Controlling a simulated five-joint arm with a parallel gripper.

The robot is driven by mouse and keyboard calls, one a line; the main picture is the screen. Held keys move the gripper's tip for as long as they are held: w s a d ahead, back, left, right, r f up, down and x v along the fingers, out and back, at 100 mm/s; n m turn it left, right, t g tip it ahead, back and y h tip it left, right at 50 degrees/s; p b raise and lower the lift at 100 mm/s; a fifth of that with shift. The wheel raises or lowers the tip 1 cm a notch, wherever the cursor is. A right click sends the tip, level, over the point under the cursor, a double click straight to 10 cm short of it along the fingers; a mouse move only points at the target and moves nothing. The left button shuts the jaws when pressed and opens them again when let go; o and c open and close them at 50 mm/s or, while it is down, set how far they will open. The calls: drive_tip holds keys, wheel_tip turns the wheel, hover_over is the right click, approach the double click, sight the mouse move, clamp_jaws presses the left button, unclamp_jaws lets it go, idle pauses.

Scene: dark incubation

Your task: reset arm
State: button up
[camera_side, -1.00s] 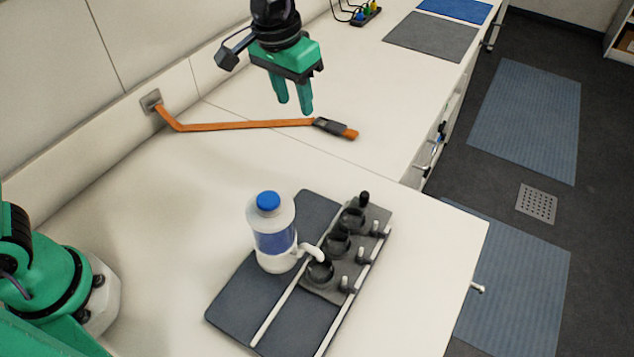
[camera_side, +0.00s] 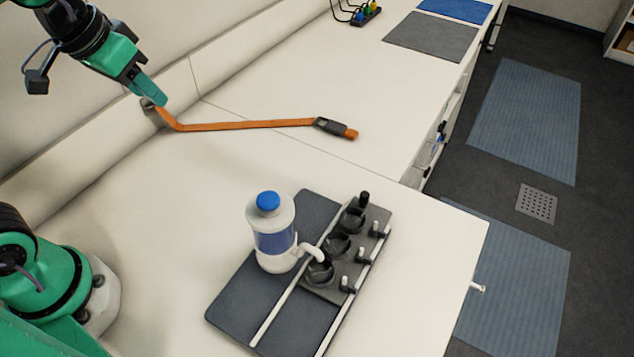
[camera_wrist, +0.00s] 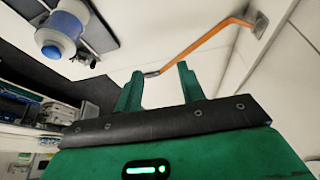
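My gripper (camera_side: 152,96) is raised at the upper left of the side view, above the back of the bench near the wall. In the wrist view its two green fingers (camera_wrist: 160,74) stand apart with nothing between them. A white bottle with a blue cap (camera_side: 274,235) stands upright on a dark tray (camera_side: 230,305), well away from the gripper. It also shows at the upper left of the wrist view (camera_wrist: 62,32).
A dark rack with round cups (camera_side: 338,243) sits on the tray's right side. An orange strap (camera_side: 240,125) runs from a wall plate to a dark connector (camera_side: 332,126). Grey (camera_side: 432,36) and blue (camera_side: 455,9) mats lie farther back. The bench's left middle is clear.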

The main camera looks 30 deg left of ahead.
drive_tip(key=s+a+f+t, duration=0.1)
drive_tip(key=s+a+f, duration=0.1)
drive_tip(key=s, duration=0.3)
drive_tip(key=shift+s+a, duration=0.3)
drive_tip(key=shift+a, duration=0.2)
